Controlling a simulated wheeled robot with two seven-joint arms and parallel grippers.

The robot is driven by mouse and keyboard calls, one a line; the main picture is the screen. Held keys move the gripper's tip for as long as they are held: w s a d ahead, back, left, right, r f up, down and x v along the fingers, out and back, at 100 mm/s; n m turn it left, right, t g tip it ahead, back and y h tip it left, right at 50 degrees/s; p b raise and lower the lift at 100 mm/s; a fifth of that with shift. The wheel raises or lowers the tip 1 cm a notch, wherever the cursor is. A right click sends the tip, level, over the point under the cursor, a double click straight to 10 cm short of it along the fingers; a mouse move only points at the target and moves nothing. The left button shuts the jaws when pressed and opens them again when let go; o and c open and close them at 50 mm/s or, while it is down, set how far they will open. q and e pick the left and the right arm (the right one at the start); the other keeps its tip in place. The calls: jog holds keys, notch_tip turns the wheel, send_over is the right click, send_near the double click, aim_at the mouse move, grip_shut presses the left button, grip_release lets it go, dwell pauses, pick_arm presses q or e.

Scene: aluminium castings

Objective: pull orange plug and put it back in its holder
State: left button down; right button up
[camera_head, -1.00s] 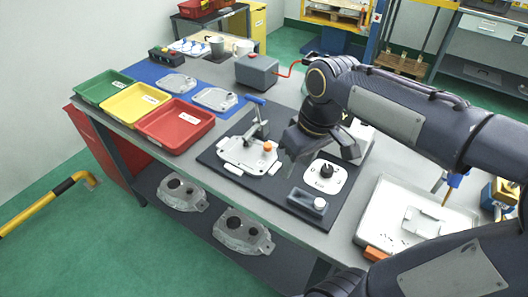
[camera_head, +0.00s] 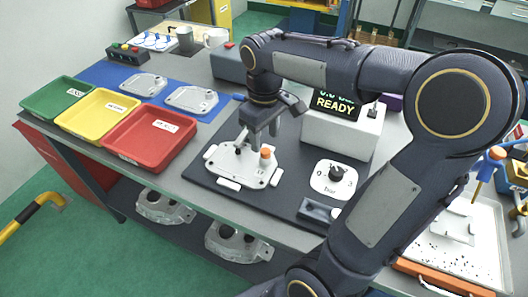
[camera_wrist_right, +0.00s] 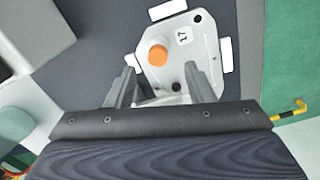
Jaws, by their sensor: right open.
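The orange plug (camera_head: 265,152) stands upright in the right part of a pale casting plate (camera_head: 240,165) on the dark mat. It also shows in the right wrist view (camera_wrist_right: 158,55), on the plate marked 17, just beyond the fingertips. My right gripper (camera_head: 262,140) hangs over the plate, pointing down, close behind the plug. In the right wrist view its two fingers (camera_wrist_right: 158,84) are apart with nothing between them. A small dark grey holder block (camera_head: 318,211) with a white piece lies at the mat's front edge, partly hidden by my arm. My left gripper is out of view.
A pressure dial (camera_head: 335,175) sits right of the plate, with a READY display box (camera_head: 340,130) behind it. Red (camera_head: 150,140), yellow (camera_head: 97,115) and green (camera_head: 60,97) trays stand left. A metal tray (camera_head: 485,225) with a white part is at right.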

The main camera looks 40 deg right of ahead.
aim_at(265, 150)
notch_tip(265, 150, down, 4)
jog(key=shift+w+d+f, duration=0.1)
jog(key=shift+d+f, duration=0.05)
jog(key=shift+f, duration=0.05)
jog(key=shift+c, duration=0.2)
grip_shut()
jog(key=shift+r, duration=0.1)
